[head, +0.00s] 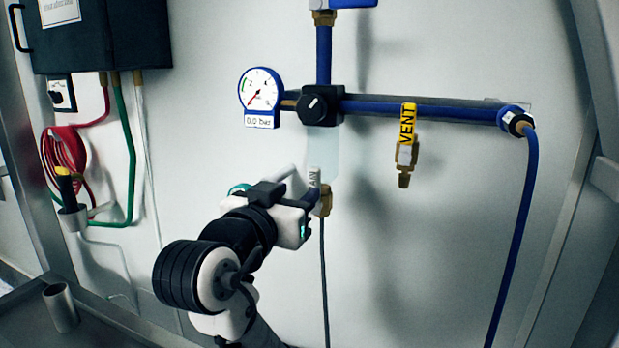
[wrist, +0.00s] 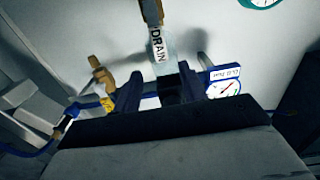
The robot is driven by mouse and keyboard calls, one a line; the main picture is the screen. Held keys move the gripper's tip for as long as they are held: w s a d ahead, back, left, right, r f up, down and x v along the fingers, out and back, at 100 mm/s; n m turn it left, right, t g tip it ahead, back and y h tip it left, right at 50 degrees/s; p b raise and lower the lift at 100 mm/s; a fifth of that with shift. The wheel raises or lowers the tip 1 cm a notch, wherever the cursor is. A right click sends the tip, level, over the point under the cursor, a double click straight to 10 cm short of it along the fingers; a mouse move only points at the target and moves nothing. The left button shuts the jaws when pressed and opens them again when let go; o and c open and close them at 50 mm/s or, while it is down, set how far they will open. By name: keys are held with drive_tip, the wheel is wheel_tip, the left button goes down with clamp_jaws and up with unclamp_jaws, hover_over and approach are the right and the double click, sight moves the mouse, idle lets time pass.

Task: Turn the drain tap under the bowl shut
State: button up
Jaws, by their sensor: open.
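The drain tap has a brass body (head: 325,203) below the pale, see-through bowl (head: 322,148). Its white handle (head: 314,177) stands roughly upright, partly hidden by my gripper. In the wrist view, the handle (wrist: 158,44) shows the word DRAIN and the brass body (wrist: 152,12) is at the top edge. My gripper (wrist: 163,72) is open, with one dark finger on each side of the handle's lower end in that view. I cannot tell whether either finger touches it. In the head view my gripper (head: 308,196) is at the tap, coming from the lower left.
A vent tap (head: 407,150) with a yellow label hangs right of the bowl. A gauge (head: 261,90) reading 0.0 bar is at upper left of the bowl. A black knob (head: 316,107) sits above the bowl. A thin dark hose (head: 323,285) hangs below the tap.

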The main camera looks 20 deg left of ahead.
sight(313, 179)
drive_tip(key=w+p, duration=0.1)
drive_tip(key=w, duration=0.6)
drive_tip(key=shift+d+p, duration=0.1)
drive_tip(key=shift+p, duration=0.25)
clamp_jaws()
